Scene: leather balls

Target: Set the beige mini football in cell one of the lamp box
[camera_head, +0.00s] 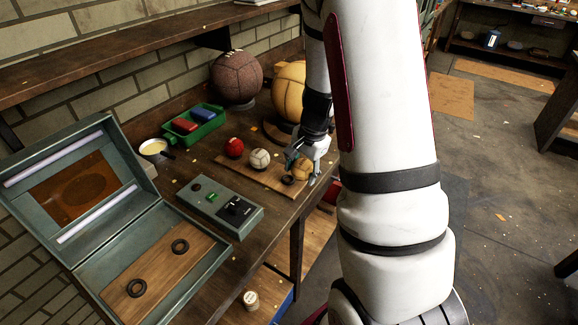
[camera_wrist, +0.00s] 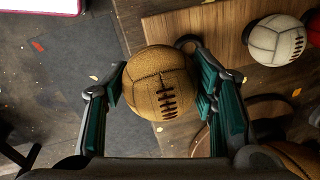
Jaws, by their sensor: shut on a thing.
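The beige mini football (camera_wrist: 158,84), tan with dark lacing, sits between the two teal fingers of my gripper (camera_wrist: 161,78), which is shut on it. In the head view my gripper (camera_head: 302,170) is at the right end of a wooden board, and its fingers partly hide the ball (camera_head: 301,165). A black ring (camera_head: 288,180) lies on the board beside the ball. I cannot tell how high the ball is. The lamp box (camera_head: 197,284) stands open at the left, with two light tubes in its lid. Two black rings (camera_head: 137,288) (camera_head: 180,246) on its wooden floor are both empty.
A white ball (camera_head: 260,159) and a red ball (camera_head: 234,147) sit on the board (camera_head: 222,160). A grey control box (camera_head: 220,206) stands between board and lamp box. A green tray (camera_head: 195,137), a white cup (camera_head: 153,147) and larger balls (camera_head: 237,77) stand behind.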

